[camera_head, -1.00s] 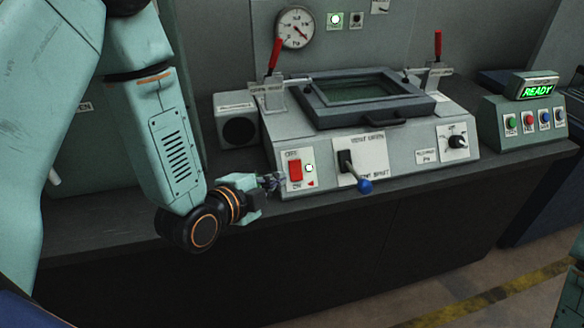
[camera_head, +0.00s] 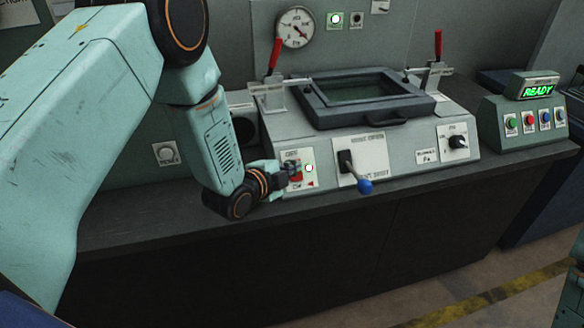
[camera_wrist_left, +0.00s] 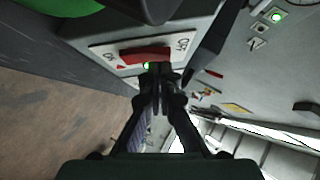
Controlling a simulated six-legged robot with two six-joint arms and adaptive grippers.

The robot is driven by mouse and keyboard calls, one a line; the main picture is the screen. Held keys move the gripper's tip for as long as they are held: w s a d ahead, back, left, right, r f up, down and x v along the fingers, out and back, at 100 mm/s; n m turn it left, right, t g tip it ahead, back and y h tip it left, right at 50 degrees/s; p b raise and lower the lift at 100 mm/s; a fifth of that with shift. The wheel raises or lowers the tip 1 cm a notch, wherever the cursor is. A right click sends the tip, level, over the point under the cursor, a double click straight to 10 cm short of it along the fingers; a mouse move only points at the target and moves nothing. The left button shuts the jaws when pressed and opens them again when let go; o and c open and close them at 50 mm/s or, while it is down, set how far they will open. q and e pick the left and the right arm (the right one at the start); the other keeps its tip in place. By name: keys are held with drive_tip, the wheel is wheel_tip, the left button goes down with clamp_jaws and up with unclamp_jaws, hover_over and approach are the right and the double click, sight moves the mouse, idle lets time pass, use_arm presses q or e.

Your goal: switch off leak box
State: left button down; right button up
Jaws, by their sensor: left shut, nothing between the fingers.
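The leak box (camera_head: 400,150) is a grey console with a sloped front on the bench. Its red rocker switch (camera_head: 297,176) sits on a white plate marked OFF above and ON below, beside a lit green lamp (camera_head: 309,168). In the left wrist view the red switch (camera_wrist_left: 146,54) lies just beyond the fingertips, and the green lamp there is lit. My left gripper (camera_head: 291,167) is shut and empty, its tips in front of the switch plate and partly covering it. I cannot tell whether the tips touch the switch. My right gripper is not in view.
A blue-knobbed lever (camera_head: 364,186) stands right of the switch, with a rotary knob (camera_head: 457,142) farther right. Red-handled clamps (camera_head: 275,55) flank the lidded window. A READY button box (camera_head: 525,120) stands at right. The bench top (camera_head: 140,215) is clear at left.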

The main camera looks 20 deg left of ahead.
use_arm(q)
drive_tip(key=shift+w+a+g+p, duration=0.15)
drive_tip(key=shift+w+g+p, duration=0.05)
drive_tip(key=shift+g+p, duration=0.1)
drive_tip(key=shift+r, duration=0.1)
idle(0.3)
drive_tip(key=shift+r+p, duration=0.65)
drive_tip(key=shift+r, duration=0.1)
drive_tip(key=shift+s, duration=0.1)
drive_tip(key=shift+f, duration=0.1)
